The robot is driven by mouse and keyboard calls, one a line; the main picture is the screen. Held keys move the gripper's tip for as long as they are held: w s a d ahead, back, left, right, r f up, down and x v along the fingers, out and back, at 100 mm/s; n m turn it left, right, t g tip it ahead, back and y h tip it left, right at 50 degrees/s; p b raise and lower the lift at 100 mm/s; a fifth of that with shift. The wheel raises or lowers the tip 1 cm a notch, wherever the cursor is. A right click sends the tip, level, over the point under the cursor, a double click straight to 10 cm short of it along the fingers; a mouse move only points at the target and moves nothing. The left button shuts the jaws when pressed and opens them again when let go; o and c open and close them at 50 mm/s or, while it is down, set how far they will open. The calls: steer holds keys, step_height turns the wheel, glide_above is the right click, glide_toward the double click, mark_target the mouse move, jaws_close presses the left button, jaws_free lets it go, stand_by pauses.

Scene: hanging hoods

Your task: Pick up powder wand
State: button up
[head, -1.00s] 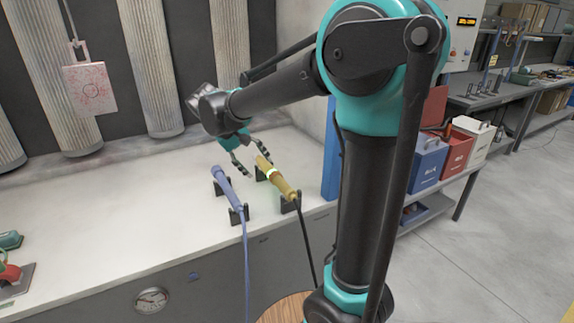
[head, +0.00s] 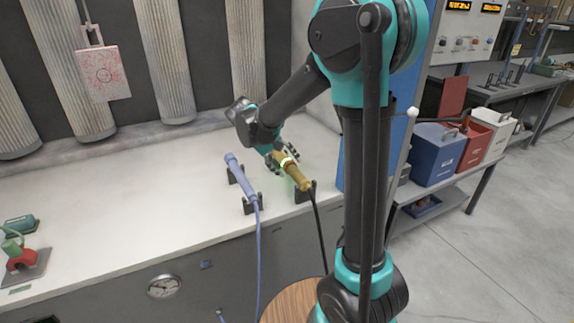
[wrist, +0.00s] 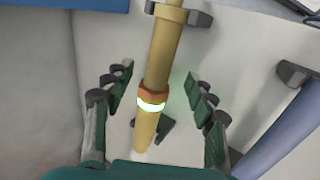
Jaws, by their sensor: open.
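Two wands rest on black cradles on the white bench. The yellow-brown wand (head: 291,168) has a glowing green-white ring and a black cable. The blue-violet wand (head: 240,177) lies to its left with a blue cable. Which one is the powder wand is not labelled. My gripper (head: 282,158) is at the yellow wand near its ring. In the wrist view my gripper (wrist: 155,110) is open, with one finger on each side of the yellow wand (wrist: 153,95), and gaps show on both sides. The blue wand (wrist: 285,130) is at the right there, outside the fingers.
A pink-speckled panel (head: 104,74) hangs above the bench at left. A red and green device (head: 20,257) sits at the bench's left end. Blue (head: 437,152), red (head: 476,142) and white (head: 497,132) boxes stand on a right shelf. The middle bench is clear.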

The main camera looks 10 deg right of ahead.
mark_target(294, 172)
steer(key=shift+x, duration=2.65)
steer(key=shift+s, duration=0.2)
steer(key=shift+c, duration=0.6)
jaws_close()
